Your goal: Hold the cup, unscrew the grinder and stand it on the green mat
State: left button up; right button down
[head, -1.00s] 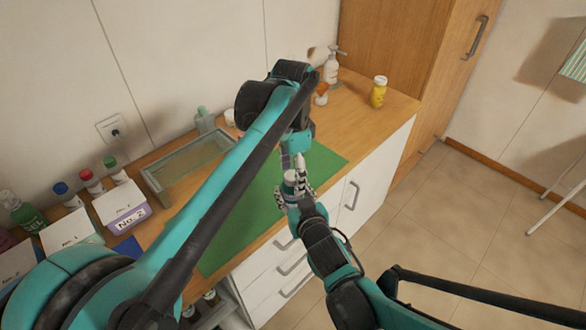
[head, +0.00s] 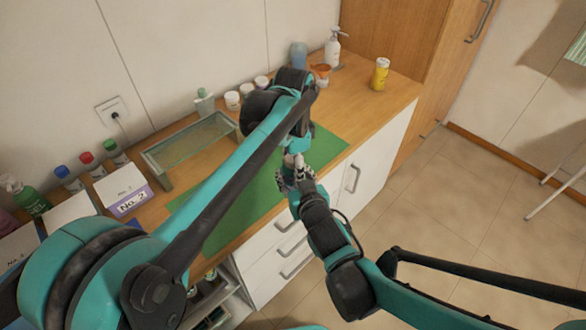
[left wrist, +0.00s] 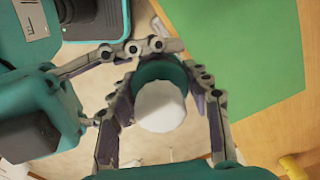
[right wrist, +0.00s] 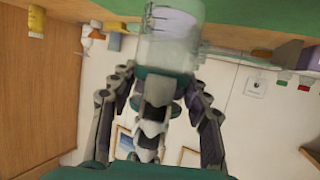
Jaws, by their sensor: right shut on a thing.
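The translucent cup (right wrist: 168,42) is in the right wrist view, with a teal part at one end. The grinder (left wrist: 160,108) shows a white rounded top and teal collar in the left wrist view. My right gripper (right wrist: 157,88) is shut on the cup near the teal part. My left gripper (left wrist: 166,78) has its fingers on both sides of the grinder, with narrow gaps beside the white top; contact at the collar is unclear. In the head view, both grippers meet over the front edge of the green mat (head: 245,208) and largely hide the cup and grinder.
A glass-sided tray (head: 165,178) lies left of the mat. A box marked No. 2 (head: 122,190) and several bottles stand further left. Jars, a pump bottle (head: 333,48) and a yellow bottle (head: 379,74) stand at the back. Much of the mat is bare.

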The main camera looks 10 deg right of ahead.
pick_arm(q)
jog(key=shift+n, duration=1.5)
jog(key=o, duration=1.3)
